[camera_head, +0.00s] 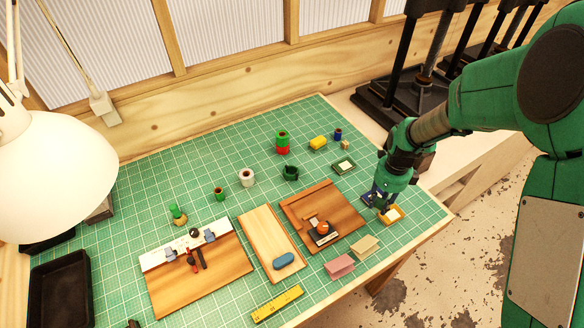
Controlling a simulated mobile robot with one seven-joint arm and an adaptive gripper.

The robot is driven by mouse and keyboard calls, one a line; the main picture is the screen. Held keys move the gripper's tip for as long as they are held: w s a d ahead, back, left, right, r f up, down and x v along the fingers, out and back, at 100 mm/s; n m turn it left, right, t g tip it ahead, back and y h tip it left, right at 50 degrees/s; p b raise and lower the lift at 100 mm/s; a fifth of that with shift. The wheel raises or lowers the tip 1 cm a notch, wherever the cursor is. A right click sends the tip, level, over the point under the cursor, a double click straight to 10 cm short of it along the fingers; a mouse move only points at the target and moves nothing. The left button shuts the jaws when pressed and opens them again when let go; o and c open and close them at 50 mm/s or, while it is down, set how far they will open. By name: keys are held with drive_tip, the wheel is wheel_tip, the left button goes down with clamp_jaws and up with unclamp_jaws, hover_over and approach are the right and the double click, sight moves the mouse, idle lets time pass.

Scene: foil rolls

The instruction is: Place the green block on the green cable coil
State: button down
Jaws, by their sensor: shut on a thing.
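My gripper (380,206) is low at the right side of the green mat, just beside a yellow-orange piece with a pale top (394,214). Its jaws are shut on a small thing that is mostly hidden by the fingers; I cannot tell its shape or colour. A dark green ring-like thing (291,173), possibly the green cable coil, lies near the middle of the mat, to the left of my gripper. I cannot make out a green block for certain.
A wooden tray (346,203) with an orange-and-black thing lies left of my gripper. Pink (340,267) and cream (365,247) pieces lie at the front edge.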

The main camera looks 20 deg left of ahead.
drive_tip(key=s+a+r+n+p, duration=0.1)
drive_tip(key=a+n+p, duration=0.1)
drive_tip(key=a, duration=1)
drive_tip(key=s+a+r+n+p, duration=0.2)
drive_tip(key=a+n+p, duration=0.1)
drive_tip(key=a, duration=1)
drive_tip(key=shift+s+a+p, duration=0.15)
drive_tip(key=shift+s+p, duration=0.1)
drive_tip(key=shift+p, duration=0.45)
drive_tip(key=shift+w, duration=0.15)
drive_tip(key=p, duration=0.2)
hover_over(291, 171)
drive_tip(key=shift+s+f, duration=0.35)
drive_tip(key=shift+f, duration=0.3)
drive_tip(key=shift+w, duration=0.1)
drive_tip(key=shift+w, duration=0.15)
drive_tip(key=shift+w+f, duration=0.1)
drive_tip(key=shift+f, duration=1.7)
drive_tip(key=shift+f, duration=0.2)
